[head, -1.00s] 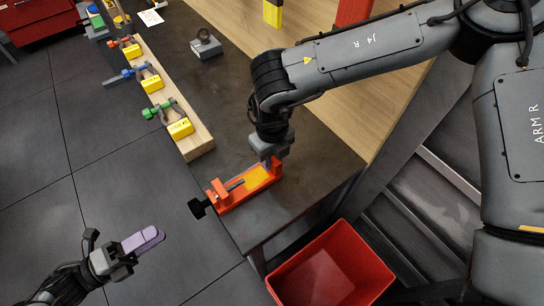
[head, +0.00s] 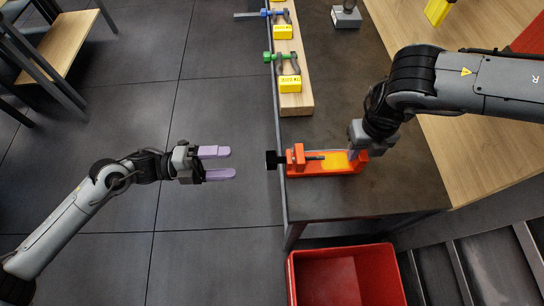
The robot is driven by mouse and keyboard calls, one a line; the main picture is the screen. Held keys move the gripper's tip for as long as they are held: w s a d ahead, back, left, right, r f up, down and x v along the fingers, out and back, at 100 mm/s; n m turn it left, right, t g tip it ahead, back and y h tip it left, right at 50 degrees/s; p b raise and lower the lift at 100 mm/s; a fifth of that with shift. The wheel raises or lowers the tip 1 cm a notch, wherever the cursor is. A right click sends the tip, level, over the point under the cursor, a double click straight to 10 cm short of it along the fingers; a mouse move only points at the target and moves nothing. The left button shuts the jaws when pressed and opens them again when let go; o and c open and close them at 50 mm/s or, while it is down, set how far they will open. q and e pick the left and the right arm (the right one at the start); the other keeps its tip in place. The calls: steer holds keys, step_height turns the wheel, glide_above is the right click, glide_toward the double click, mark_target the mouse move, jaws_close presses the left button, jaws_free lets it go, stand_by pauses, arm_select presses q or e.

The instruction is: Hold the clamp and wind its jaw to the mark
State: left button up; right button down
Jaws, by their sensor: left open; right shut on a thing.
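The orange clamp (head: 326,171) lies on the dark bench top near its front corner. A yellow strip (head: 335,162) lies along its bed, and a screw runs from its orange jaw (head: 299,158). The black handle (head: 272,160) sticks out past the bench's left edge. My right gripper (head: 356,155) is shut on the clamp's right end; its fingertips are partly hidden. My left gripper (head: 232,163) is open and empty, with two purple fingers pointing right. It hangs over the floor, a short gap left of the handle.
A wooden rack (head: 296,103) with green and blue clamps and yellow labels stands along the bench's left edge. A grey block (head: 346,17) with a ring is farther back. A red bin (head: 345,278) stands below the bench's front.

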mark_target(268, 161)
arm_select(q)
steer(key=d+n, duration=0.3)
steer(key=n, duration=0.2)
steer(key=d+n, duration=0.4)
steer(key=n, duration=0.1)
steer(key=d+n, duration=0.4)
steer(key=n, duration=0.1)
steer(key=shift+d+n, duration=0.2)
steer(key=shift+n, duration=0.1)
stand_by(0.4)
steer(key=c, duration=1)
